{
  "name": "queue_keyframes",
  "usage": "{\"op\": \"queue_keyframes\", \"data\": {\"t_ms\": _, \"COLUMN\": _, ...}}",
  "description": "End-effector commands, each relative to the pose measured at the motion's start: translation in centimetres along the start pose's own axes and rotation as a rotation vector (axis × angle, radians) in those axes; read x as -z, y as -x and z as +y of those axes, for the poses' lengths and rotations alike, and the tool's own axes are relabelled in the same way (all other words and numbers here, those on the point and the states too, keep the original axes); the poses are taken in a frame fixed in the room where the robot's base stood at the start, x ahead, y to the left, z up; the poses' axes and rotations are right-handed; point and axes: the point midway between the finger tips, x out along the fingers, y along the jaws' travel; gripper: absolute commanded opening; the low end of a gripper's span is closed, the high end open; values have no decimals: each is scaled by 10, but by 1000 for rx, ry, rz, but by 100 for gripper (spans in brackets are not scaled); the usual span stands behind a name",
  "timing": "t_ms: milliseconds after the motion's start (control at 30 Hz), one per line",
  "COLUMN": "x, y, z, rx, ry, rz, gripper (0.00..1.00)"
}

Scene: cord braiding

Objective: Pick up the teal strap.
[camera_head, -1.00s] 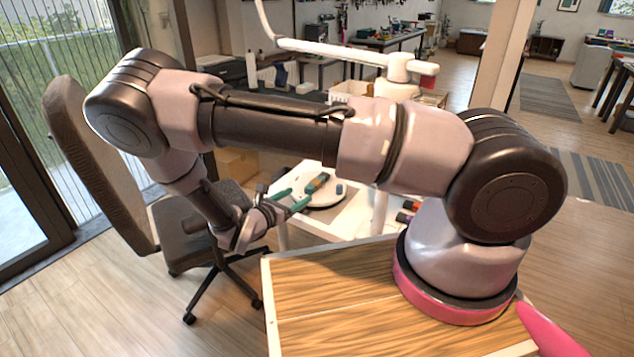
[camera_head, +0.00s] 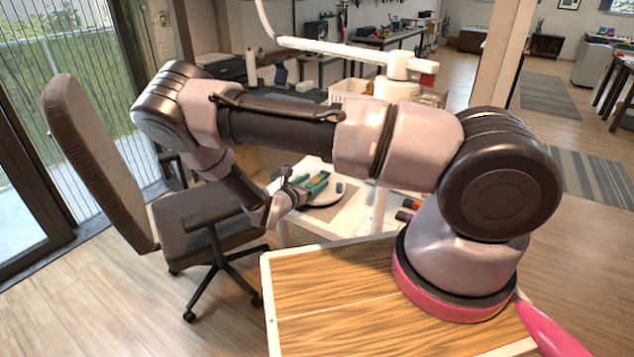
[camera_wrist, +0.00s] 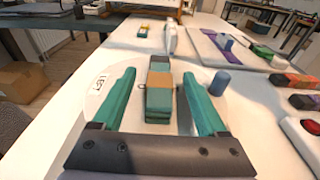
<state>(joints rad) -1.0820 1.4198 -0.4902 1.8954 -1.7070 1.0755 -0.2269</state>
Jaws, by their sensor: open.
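The teal strap (camera_wrist: 158,98) looks like a folded bundle with a tan-orange section across it. It lies on a white round board (camera_wrist: 98,100) marked "LEFT". In the wrist view my gripper (camera_wrist: 159,76) is open, with one teal finger on each side of the strap and a gap visible on both sides. Whether the fingers are level with the strap or above it, I cannot tell. In the head view my gripper (camera_head: 314,184) is over the board (camera_head: 325,203), and my gripper largely hides the strap there.
A blue cylinder (camera_wrist: 219,82) stands right of the right finger; it also shows in the head view (camera_head: 340,187). Coloured blocks (camera_wrist: 293,81) and a red button (camera_wrist: 312,126) are along the right. An office chair (camera_head: 190,215) stands left of the white table.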

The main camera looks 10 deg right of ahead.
Motion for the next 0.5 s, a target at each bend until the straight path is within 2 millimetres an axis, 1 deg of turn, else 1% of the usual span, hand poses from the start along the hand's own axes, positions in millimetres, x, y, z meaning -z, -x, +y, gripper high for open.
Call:
{"op": "queue_keyframes", "data": {"t_ms": 167, "x": 0, "y": -1, "z": 0, "rx": -1, "ry": -1, "rz": 1, "gripper": 75}}
{"op": "queue_keyframes", "data": {"t_ms": 200, "x": 0, "y": -1, "z": 0, "rx": -1, "ry": -1, "rz": 1, "gripper": 71}}
{"op": "queue_keyframes", "data": {"t_ms": 267, "x": 0, "y": -1, "z": 0, "rx": -1, "ry": -1, "rz": 1, "gripper": 48}}
{"op": "queue_keyframes", "data": {"t_ms": 300, "x": 0, "y": -1, "z": 0, "rx": -1, "ry": -1, "rz": 1, "gripper": 33}}
{"op": "queue_keyframes", "data": {"t_ms": 400, "x": 0, "y": -1, "z": 0, "rx": -1, "ry": -1, "rz": 1, "gripper": 0}}
{"op": "queue_keyframes", "data": {"t_ms": 500, "x": 0, "y": -1, "z": 0, "rx": -1, "ry": -1, "rz": 1, "gripper": 0}}
